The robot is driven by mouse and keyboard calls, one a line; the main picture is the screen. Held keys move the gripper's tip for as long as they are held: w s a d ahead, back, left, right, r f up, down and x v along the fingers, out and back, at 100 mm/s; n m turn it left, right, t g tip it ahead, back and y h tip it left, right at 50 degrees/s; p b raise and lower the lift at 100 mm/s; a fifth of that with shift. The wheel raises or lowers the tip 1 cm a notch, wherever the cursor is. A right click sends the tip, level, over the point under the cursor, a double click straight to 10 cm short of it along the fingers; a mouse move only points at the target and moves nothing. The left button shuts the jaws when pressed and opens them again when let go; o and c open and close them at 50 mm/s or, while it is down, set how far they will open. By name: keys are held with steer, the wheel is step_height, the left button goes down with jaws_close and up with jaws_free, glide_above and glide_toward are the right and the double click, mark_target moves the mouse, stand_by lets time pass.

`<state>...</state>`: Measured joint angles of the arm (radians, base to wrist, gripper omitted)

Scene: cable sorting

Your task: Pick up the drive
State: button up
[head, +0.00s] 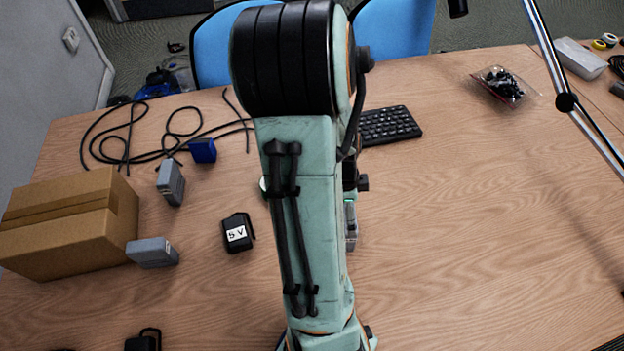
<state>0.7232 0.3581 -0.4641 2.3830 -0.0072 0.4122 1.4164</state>
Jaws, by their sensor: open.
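No object is plainly recognisable as the drive. A small grey and clear object with a green top (351,222) shows just right of my arm, partly hidden by it; I cannot tell whether it is the drive. Other small blocks lie at left: a blue one (203,150), a grey one (171,183) and another grey one (153,252). My arm stands across the middle of the head view. A dark part of its far end shows at its right edge, but my gripper's fingers are hidden behind the arm, so their distance from any object cannot be seen.
A cardboard box (70,225) stands at left on the wooden table (480,220). The right middle is clear.

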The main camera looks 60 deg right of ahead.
steer(key=f, duration=0.6)
steer(key=shift+s+d, duration=0.2)
steer(key=shift+s, duration=0.1)
steer(key=shift+c, duration=0.3)
steer(key=c, duration=0.9)
